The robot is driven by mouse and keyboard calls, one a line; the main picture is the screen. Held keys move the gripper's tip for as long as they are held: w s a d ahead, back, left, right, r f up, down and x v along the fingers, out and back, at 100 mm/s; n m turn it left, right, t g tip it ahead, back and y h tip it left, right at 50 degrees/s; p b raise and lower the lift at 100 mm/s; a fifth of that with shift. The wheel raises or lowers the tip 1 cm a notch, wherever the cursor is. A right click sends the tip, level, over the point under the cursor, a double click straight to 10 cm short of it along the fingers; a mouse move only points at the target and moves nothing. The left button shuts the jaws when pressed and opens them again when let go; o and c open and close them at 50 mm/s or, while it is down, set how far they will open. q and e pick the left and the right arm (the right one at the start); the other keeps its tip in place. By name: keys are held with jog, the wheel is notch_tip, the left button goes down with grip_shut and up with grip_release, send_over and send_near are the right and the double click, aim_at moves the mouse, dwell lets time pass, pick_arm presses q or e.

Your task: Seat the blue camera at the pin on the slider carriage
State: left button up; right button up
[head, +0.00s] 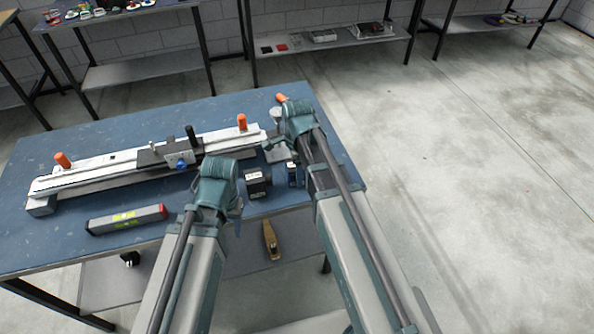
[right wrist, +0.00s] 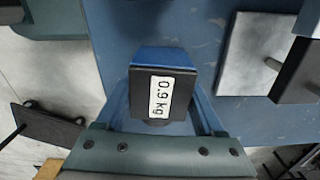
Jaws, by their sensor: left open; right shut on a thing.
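The blue camera (right wrist: 163,56), a box with a blue top and a black face labelled 0.9 kg, sits between the jaws of my right gripper (right wrist: 162,108) in the right wrist view. In the head view my right gripper (head: 284,148) is over the right part of the table, beyond the rail's right end, its jaws mostly hidden. The slider carriage (head: 152,155) is dark and sits mid-rail, with a black upright knob and a blue knob; I cannot make out the pin surely. My left gripper (head: 228,203) is open near the front edge, its jaws largely hidden by the wrist.
The pale slider rail (head: 90,176) has orange handles. A grey level-like bar (head: 126,219) with a red end lies in front. Dark labelled boxes (head: 257,182) show between my wrists. The blue table (head: 60,240) has free room at front left. Shelves stand behind.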

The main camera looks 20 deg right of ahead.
jog(key=shift+c, duration=0.8)
jog(key=shift+r+p, duration=1.2)
jog(key=shift+p, duration=0.05)
jog(key=shift+r+p, duration=2.5)
jog(key=shift+r, duration=0.05)
jog(key=shift+r, duration=0.1)
notch_tip(320, 180, up, 7)
jog(key=p, duration=0.7)
jog(key=shift+r, duration=0.15)
jog(key=shift+w+a, duration=0.1)
jog(key=shift+a, duration=0.05)
